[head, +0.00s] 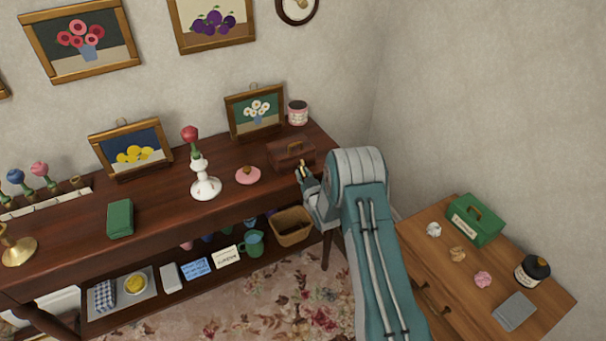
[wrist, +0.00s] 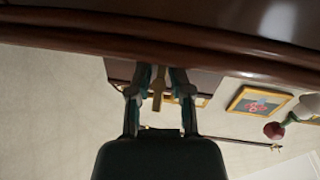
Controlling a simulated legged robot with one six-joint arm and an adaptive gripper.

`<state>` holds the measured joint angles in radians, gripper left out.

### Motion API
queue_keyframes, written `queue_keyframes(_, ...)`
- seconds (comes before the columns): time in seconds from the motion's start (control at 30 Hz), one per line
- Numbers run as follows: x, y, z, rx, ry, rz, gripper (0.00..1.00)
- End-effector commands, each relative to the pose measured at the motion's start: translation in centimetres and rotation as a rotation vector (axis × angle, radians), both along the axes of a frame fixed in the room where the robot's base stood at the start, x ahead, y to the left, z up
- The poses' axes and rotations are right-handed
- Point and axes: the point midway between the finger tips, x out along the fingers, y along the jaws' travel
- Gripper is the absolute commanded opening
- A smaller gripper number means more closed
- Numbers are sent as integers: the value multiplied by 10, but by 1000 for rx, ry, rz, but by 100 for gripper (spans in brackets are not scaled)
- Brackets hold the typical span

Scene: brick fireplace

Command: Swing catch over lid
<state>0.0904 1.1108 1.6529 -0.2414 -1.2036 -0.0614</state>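A brown wooden box (head: 291,150) with a handle on its lid stands near the right end of the long dark table. Its brass catch (head: 303,168) shows on the front side, close to my gripper (head: 307,177). In the wrist view the brass catch (wrist: 158,88) lies between the two fingers of my gripper (wrist: 159,78), with a small gap seeming to show on each side. The fingers look open around it. The box (wrist: 205,82) is partly hidden behind the fingers there.
The dark table (head: 75,222) also bears a pink lid (head: 248,175), a white candlestick (head: 205,184), a pink-and-white tin (head: 298,112) and framed pictures. Its front edge (wrist: 60,40) runs close to the fingers. A wooden cabinet (head: 440,262) with a green box (head: 475,219) stands at right.

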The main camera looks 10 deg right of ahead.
Motion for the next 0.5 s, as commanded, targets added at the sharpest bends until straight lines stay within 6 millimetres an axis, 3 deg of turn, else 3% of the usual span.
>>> queue_keyframes(0.5,0,0,4,-13,42,1,0)
